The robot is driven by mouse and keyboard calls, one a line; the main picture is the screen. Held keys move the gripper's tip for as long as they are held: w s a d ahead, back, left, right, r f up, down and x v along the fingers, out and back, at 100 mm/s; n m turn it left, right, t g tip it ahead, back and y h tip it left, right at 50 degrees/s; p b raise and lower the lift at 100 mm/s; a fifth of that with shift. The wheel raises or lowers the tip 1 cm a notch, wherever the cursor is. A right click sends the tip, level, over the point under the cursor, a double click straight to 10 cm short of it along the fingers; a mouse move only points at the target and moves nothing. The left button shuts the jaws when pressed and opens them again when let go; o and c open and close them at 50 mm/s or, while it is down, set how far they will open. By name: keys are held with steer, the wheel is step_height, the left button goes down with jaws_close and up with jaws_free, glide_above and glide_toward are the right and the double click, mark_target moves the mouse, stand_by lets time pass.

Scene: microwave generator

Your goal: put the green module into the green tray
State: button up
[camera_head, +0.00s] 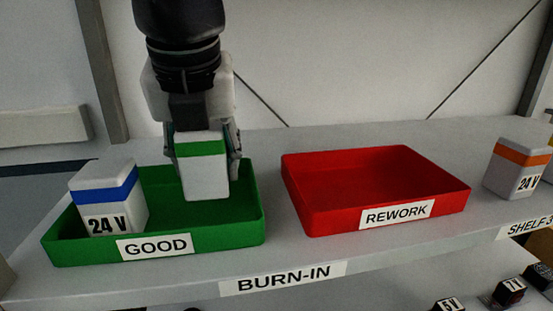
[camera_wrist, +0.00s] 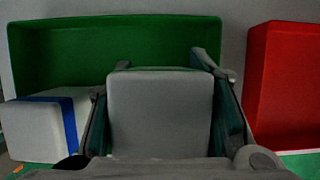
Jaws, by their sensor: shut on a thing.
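The green module, a white block with a green band (camera_head: 203,172), is between the fingers of my gripper (camera_head: 205,152), which is shut on it. It is upright over the right part of the green tray (camera_head: 190,238), labelled GOOD. Whether its bottom touches the tray floor I cannot tell. In the wrist view the module's pale face (camera_wrist: 160,115) fills the space between the fingers, with the green tray (camera_wrist: 110,45) behind it. A white module with a blue band (camera_head: 108,196), marked 24 V, stands in the left part of the same tray.
A red tray (camera_head: 345,220) labelled REWORK stands to the right, empty. A white module with an orange band (camera_head: 517,168) stands on the shelf at far right. Several small dark modules (camera_head: 509,291) are on a lower level. Bare shelf lies between the trays.

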mark_target(208, 179)
steer(key=shift+s+f, duration=0.1)
steer(key=shift+f, duration=1.4)
steer(key=shift+f, duration=0.1)
steer(key=o, duration=1.5)
steer(key=shift+c, duration=0.2)
steer(key=v, duration=1.2)
steer(key=shift+a, duration=0.1)
